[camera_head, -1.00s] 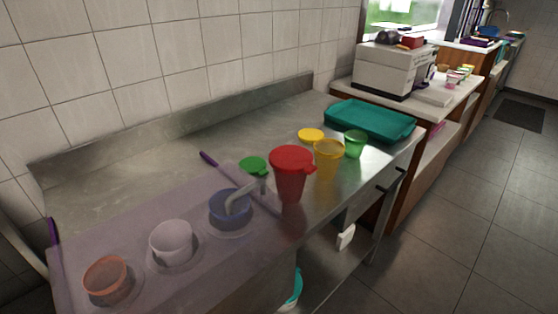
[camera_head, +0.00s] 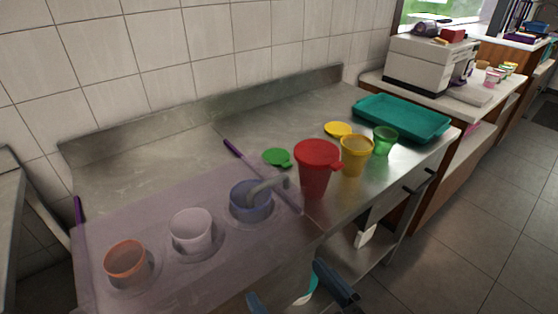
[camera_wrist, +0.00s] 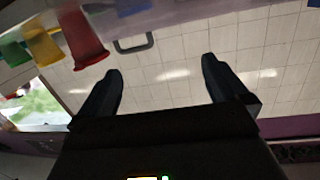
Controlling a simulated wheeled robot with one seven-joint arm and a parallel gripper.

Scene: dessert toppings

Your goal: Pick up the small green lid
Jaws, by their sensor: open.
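The small green lid (camera_head: 277,157) lies flat on the steel counter, behind the blue cup and left of the red cup, its tab pointing right. My gripper (camera_head: 300,296) is at the bottom of the head view, low in front of the counter and well apart from the lid. In the wrist view my gripper (camera_wrist: 160,78) is open, with nothing between its fingers. The lid cannot be made out in the wrist view.
A yellow lid (camera_head: 338,130) and teal tray (camera_head: 402,119) lie behind. A translucent purple-edged holder with an orange cup (camera_head: 126,260), white cup (camera_head: 191,231) and blue cup (camera_head: 250,201) fills the front left.

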